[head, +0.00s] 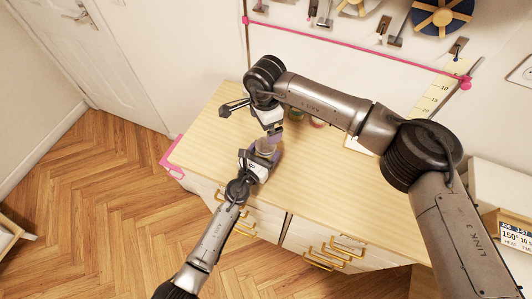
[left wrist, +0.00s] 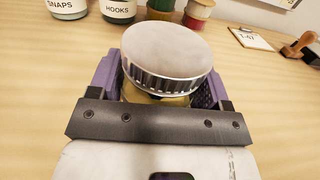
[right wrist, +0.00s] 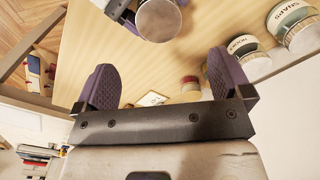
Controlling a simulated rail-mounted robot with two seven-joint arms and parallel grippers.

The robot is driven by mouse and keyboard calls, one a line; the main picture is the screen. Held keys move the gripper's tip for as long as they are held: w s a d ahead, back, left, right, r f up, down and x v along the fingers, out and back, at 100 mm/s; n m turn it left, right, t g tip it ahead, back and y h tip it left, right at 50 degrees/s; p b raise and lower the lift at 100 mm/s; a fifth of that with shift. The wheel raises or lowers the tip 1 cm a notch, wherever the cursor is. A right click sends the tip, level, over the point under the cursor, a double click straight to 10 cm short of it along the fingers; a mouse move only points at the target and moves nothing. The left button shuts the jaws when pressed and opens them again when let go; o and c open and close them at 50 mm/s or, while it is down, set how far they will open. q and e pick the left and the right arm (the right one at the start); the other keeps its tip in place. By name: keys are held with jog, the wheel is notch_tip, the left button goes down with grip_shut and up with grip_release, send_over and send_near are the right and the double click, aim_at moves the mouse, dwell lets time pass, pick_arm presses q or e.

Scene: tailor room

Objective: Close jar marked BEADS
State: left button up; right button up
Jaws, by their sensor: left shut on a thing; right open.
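A jar with a yellowish body (left wrist: 158,99) stands between the purple pads of my left gripper (head: 264,152), which is shut on it. Its label is hidden, so I cannot read BEADS. A silver ridged lid (left wrist: 166,52) sits at the jar's top and looks slightly tilted in the left wrist view; I cannot tell whether it is seated. The lid also shows at the top edge of the right wrist view (right wrist: 159,17). My right gripper (head: 273,131) is just above the jar in the head view. Its purple fingers (right wrist: 165,80) are open and empty, apart from the lid.
The jars marked SNAPS (left wrist: 67,8) and HOOKS (left wrist: 118,9) stand behind on the wooden worktop (head: 205,140). Thread spools (left wrist: 198,13), a clipboard (left wrist: 250,38) and a wooden-handled stamp (left wrist: 300,46) are beyond. The worktop's left part is mostly clear.

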jog(key=shift+r, duration=1.3)
pick_arm(q)
jog(key=o, duration=1.8)
jog(key=shift+s+a, duration=0.15)
jog(key=shift+s, duration=0.05)
jog(key=p+v, duration=0.2)
jog(key=v, duration=1.1)
jog(key=shift+s+a, duration=0.1)
jog(key=shift+s, duration=0.05)
pick_arm(e)
notch_tip(320, 180, up, 2)
jog(key=shift+r, duration=0.1)
